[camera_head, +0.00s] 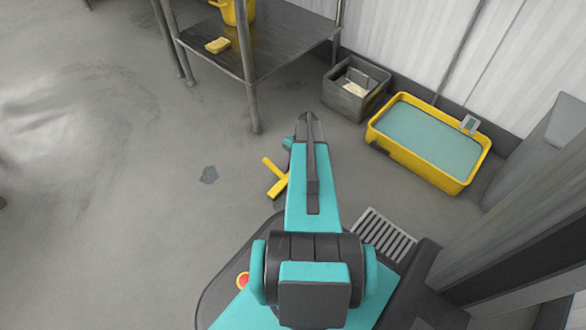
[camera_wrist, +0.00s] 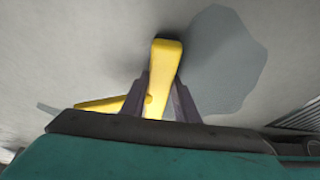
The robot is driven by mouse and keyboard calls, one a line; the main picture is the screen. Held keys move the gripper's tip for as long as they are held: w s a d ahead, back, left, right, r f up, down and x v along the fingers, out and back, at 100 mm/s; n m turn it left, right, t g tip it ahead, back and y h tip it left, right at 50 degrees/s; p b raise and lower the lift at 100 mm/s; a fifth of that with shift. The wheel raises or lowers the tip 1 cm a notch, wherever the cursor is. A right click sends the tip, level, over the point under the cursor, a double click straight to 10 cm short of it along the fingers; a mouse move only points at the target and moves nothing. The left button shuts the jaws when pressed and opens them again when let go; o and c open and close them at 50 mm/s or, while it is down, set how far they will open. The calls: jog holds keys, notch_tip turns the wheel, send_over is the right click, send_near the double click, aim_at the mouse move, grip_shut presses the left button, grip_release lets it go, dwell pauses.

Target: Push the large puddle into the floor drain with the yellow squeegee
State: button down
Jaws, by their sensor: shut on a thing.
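The yellow squeegee (camera_head: 276,178) is low at the floor beside my arm in the head view. In the wrist view the squeegee (camera_wrist: 164,65) is between the two fingers of my gripper (camera_wrist: 161,84), which is shut on it. A large grey puddle (camera_wrist: 225,65) lies just right of the squeegee in the wrist view; my arm hides most of that area in the head view. The slatted floor drain (camera_head: 385,235) is right of my arm, and its edge shows at the right of the wrist view (camera_wrist: 302,118).
A yellow tub of water (camera_head: 470,178) and a grey bin (camera_head: 330,98) stand by the wall. A metal table (camera_head: 290,45) holds a sponge (camera_head: 217,45) and yellow bucket (camera_head: 238,12). The left floor is open.

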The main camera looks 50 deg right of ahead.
jog(key=shift+s, duration=1.2)
jog(key=shift+s, duration=0.25)
jog(key=shift+s+a+p, duration=0.1)
jog(key=shift+s+p, duration=0.3)
jog(key=shift+s, duration=1.2)
jog(key=shift+s, duration=0.2)
jog(key=shift+s, duration=1.65)
jog(key=shift+s+p, duration=0.3)
jog(key=shift+s, duration=1.6)
jog(key=shift+s, duration=0.15)
jog(key=shift+s+p, duration=0.5)
jog(key=shift+s, duration=1.2)
